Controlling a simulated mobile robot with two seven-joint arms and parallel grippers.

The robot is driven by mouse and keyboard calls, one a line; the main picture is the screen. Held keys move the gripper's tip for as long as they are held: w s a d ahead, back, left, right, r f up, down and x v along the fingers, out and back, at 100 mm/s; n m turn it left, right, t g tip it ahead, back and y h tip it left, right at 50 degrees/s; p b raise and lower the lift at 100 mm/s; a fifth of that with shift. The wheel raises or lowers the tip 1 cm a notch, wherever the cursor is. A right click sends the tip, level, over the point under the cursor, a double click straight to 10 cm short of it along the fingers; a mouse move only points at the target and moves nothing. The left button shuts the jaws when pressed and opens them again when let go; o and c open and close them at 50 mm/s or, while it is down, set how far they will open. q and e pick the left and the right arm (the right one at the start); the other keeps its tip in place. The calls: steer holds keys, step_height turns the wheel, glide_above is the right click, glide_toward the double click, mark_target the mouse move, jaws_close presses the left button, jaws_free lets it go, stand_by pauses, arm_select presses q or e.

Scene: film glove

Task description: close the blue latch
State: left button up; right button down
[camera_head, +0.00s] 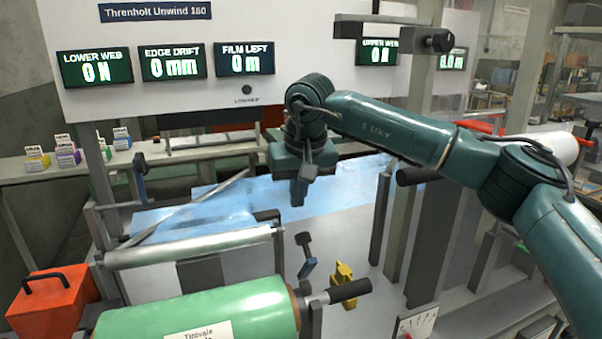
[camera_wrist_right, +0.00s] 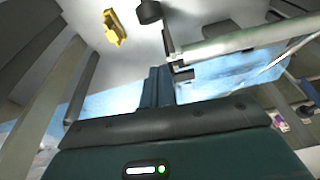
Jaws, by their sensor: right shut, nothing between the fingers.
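A small blue latch (camera_head: 308,267) with a dark knob stands upright by the frame post, right of the green roll's end, in the head view. My left gripper is not in view.
A metal roller (camera_head: 195,246) and a green film roll (camera_head: 200,315) lie front left. A yellow piece (camera_head: 343,285) stands right of the latch. Upright grey posts (camera_head: 380,215) stand right of the gripper. A red box (camera_head: 52,300) is at far left. The display panel (camera_head: 310,75) rises behind.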

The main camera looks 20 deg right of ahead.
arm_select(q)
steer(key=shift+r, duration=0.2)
arm_select(e)
steer(key=shift+s+a+f, duration=0.15)
steer(key=shift+s+f, duration=1.45)
steer(key=shift+f, duration=0.05)
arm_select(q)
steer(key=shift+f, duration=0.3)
